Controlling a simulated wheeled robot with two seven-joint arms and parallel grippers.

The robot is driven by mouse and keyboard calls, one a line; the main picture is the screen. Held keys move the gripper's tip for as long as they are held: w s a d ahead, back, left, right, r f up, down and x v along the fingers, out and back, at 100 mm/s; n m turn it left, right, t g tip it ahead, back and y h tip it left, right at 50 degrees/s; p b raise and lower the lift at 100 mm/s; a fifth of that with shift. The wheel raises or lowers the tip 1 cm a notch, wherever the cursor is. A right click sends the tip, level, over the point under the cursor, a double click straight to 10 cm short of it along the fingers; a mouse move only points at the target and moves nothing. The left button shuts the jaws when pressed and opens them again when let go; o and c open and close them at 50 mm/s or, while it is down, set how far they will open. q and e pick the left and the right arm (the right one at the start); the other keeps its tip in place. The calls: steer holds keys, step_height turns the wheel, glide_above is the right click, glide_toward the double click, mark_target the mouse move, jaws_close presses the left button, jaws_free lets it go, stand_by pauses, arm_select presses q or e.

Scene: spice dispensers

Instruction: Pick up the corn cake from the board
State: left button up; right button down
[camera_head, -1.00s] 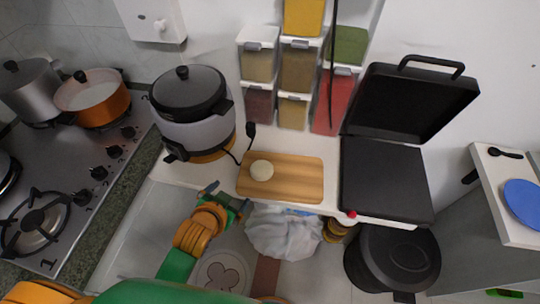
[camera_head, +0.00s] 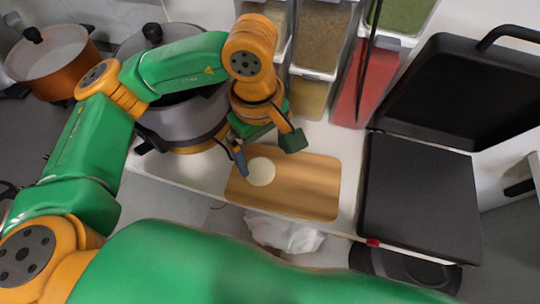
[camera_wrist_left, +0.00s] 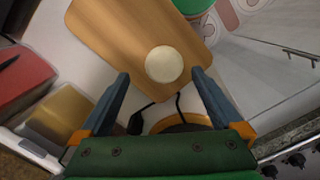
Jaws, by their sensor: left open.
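The corn cake (camera_head: 261,171) is a pale round disc lying on the left part of the wooden board (camera_head: 310,185). In the left wrist view the corn cake (camera_wrist_left: 164,64) lies ahead of and between the two fingertips, on the board (camera_wrist_left: 115,30). My left gripper (camera_head: 268,155) is open and empty, above the board's left end, with its fingers pointing down around the corn cake's place. In the left wrist view its open fingers (camera_wrist_left: 160,75) show on both sides, apart from the corn cake. My right gripper is not in view.
A grey cooker (camera_head: 185,118) stands left of the board, partly behind my left arm. An open black grill (camera_head: 415,200) stands close on the right. Spice dispensers (camera_head: 312,95) line the wall behind. A crumpled white bag (camera_head: 285,233) is below the counter edge.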

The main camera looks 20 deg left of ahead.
mark_target(261, 170)
arm_select(q)
steer(key=shift+s+a+f+p, duration=0.2)
steer(key=shift+f+p, duration=0.3)
steer(key=shift+f, duration=0.15)
steer(key=shift+s+a+f+p, duration=0.15)
steer(key=shift+a+f+p, duration=0.05)
steer(key=shift+f+p, duration=0.35)
step_height(261, 170, down, 3)
steer(key=shift+w+f+p, duration=0.1)
steer(key=shift+f+p, duration=0.05)
steer(key=shift+p, duration=0.15)
steer(key=shift+w+f, duration=0.2)
steer(key=shift+f, duration=0.25)
steer(key=shift+s+d+r, duration=0.1)
steer(key=shift+s, duration=0.05)
steer(key=c, duration=1.3)
